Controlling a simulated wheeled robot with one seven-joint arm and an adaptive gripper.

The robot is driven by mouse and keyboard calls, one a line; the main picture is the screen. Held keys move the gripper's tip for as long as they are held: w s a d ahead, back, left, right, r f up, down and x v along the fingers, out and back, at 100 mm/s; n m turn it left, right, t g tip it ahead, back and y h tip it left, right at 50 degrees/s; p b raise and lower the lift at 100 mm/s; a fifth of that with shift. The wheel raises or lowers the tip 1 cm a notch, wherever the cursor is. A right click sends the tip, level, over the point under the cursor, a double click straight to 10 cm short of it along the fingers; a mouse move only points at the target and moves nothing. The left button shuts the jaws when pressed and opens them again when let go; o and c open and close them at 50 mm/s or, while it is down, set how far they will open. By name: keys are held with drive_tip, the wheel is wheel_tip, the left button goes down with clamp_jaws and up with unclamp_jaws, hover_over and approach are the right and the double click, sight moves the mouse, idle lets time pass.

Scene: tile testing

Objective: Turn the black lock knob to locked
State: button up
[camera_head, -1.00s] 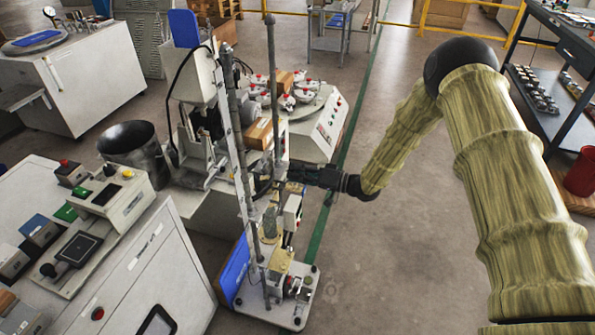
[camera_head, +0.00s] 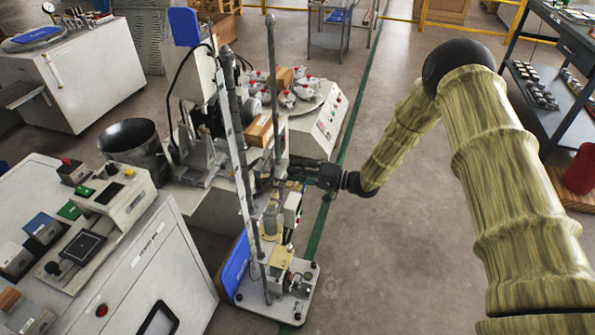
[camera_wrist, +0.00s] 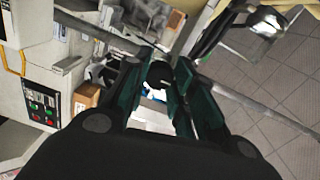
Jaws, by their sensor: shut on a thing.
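The black lock knob (camera_wrist: 160,73) shows as a dark rounded shape between my fingertips in the wrist view. My gripper (camera_wrist: 158,66) is shut on it, with one dark green-black finger on each side. In the head view my gripper (camera_head: 287,178) reaches in from the right to the upright metal posts of the test stand (camera_head: 232,135). The knob cannot be made out there, because the posts and my gripper hide it. Its turn angle is hard to tell.
The stand's base plate (camera_head: 293,315) is below my gripper. A machine with a round table of red-topped parts (camera_head: 322,128) stands behind. A white control cabinet (camera_head: 165,265) is at left. Open floor (camera_head: 400,260) lies to the right.

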drive_tip(key=o, duration=1.1)
drive_tip(key=shift+c, duration=0.2)
drive_tip(key=shift+d, duration=0.15)
drive_tip(key=v, duration=1.1)
drive_tip(key=shift+s+d, duration=0.15)
drive_tip(key=shift+d, duration=0.2)
